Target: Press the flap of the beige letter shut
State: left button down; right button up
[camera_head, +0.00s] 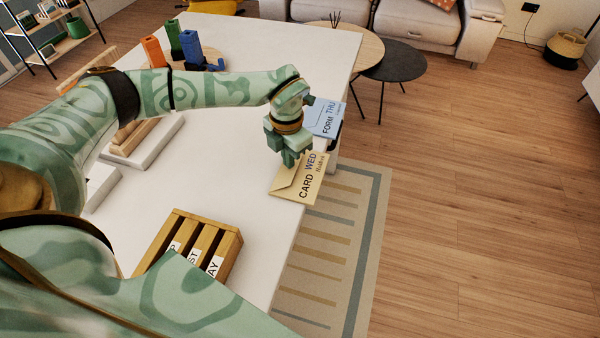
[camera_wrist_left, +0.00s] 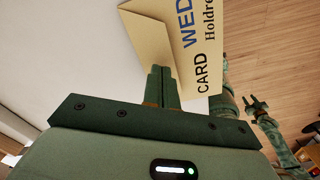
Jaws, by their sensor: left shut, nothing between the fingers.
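The beige letter (camera_head: 312,187) lies on the white table at its right edge and sticks out over it. It reads "CARD WED" and also shows in the left wrist view (camera_wrist_left: 152,38). Its pointed flap (camera_head: 287,180) is folded over on the left side; I cannot tell whether it lies fully flat. My left gripper (camera_head: 290,160) is shut and empty, fingertips at the letter's flap end. In the left wrist view the closed fingers (camera_wrist_left: 162,85) overlap the letter's near edge; contact is unclear. A green jointed arm with a small forked end (camera_wrist_left: 256,106), apparently my right, shows there.
A blue letter (camera_head: 327,118) marked "FORM THU" lies behind, also at the table edge. A slotted wooden rack (camera_head: 228,252) with labels stands in front. Orange, green and blue blocks (camera_head: 191,46) stand at the back. Bare white table (camera_head: 225,185) lies left of the letter.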

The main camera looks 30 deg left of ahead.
pick_arm(q)
jog(key=shift+f, duration=0.1)
dwell(0.6)
jog(key=shift+f+b, duration=0.35)
jog(key=shift+f, duration=0.4)
dwell(0.8)
jog(key=shift+s+f, duration=0.15)
dwell(0.9)
notch_tip(320, 180, up, 8)
jog(key=p, duration=0.7)
jog(key=shift+p, duration=0.3)
jog(key=shift+d, duration=0.1)
